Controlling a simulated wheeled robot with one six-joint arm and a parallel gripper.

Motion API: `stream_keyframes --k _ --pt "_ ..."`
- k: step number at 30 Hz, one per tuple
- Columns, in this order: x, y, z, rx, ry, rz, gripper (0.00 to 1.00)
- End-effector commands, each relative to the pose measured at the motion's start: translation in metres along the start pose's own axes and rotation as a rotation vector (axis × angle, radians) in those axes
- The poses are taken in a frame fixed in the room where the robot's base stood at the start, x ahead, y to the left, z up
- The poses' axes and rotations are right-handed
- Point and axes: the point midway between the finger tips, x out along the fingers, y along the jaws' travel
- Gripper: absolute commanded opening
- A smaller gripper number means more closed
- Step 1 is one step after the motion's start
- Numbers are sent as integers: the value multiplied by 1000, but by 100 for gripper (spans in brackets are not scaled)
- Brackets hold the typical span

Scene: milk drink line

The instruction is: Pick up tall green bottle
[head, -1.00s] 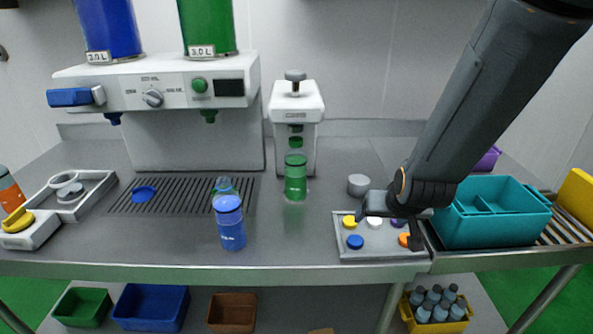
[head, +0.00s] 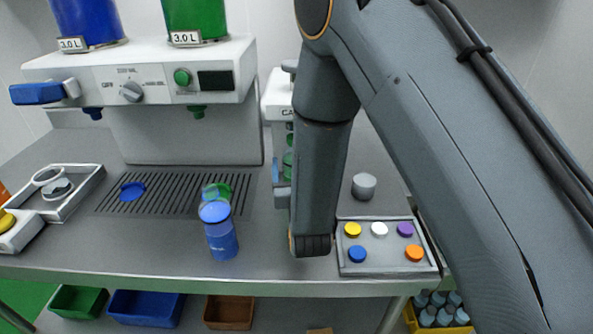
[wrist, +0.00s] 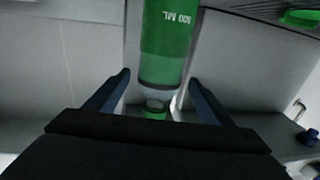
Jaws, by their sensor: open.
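The tall green bottle (wrist: 166,45) shows upside down in the wrist view, with its volume marking, pale neck and green top piece (wrist: 155,110). In the head view a strip of it (head: 288,163) shows in front of the white capping machine; my arm hides the rest. My gripper (wrist: 159,77) is open, with its two dark blue fingers on either side of the bottle in the wrist view. I cannot tell whether they touch it. My arm mostly hides the gripper in the head view.
A blue bottle (head: 221,240) stands left of my arm, with a clear and green item (head: 216,191) behind it. A tray (head: 387,262) of coloured caps and a grey cylinder (head: 364,186) are to the right. The dispenser (head: 150,95) stands behind the drip grate (head: 160,205).

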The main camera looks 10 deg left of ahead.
Motion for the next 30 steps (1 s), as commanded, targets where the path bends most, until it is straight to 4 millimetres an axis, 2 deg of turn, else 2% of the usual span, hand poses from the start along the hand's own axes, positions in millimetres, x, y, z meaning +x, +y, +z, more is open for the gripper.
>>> stream_keyframes --k 16,20,26,30 --pt "60 3 -6 0 0 2 75" --pt "67 3 -5 0 -1 1 75" --pt "68 3 -4 0 -1 1 75" --pt "68 3 -4 0 -1 1 55"
